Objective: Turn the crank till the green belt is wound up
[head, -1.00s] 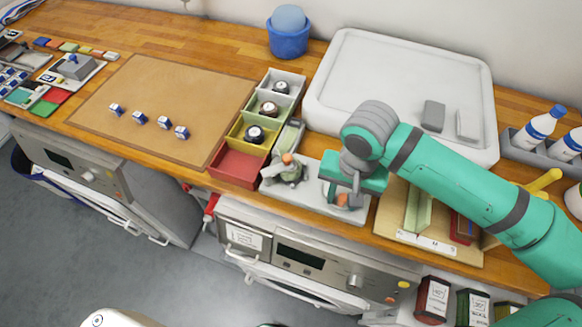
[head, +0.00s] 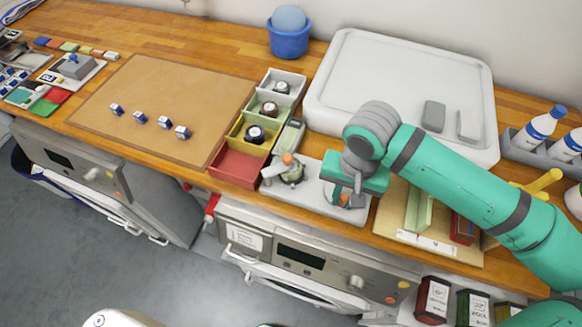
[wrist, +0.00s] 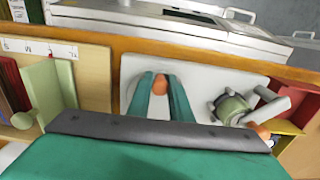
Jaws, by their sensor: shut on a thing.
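A winder (head: 286,170) with a grey lever and an orange knob stands at the left of a pale grey baseplate (head: 316,196). In the wrist view the winder (wrist: 232,108) is on the right, and a green band (wrist: 234,104), seemingly the belt, shows on its drum. How much is wound I cannot tell. My gripper (head: 344,196) is low over the plate's right part, right of the winder. In the wrist view my gripper (wrist: 161,80) has its fingers either side of an orange knob (wrist: 160,83), shut on it. The crank arm under this knob is hidden.
A row of small bins (head: 238,166) stands just left of the winder. A large white tray (head: 330,112) lies behind, and a board with upright pieces (head: 432,236) is close on the right. The counter's front edge is near.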

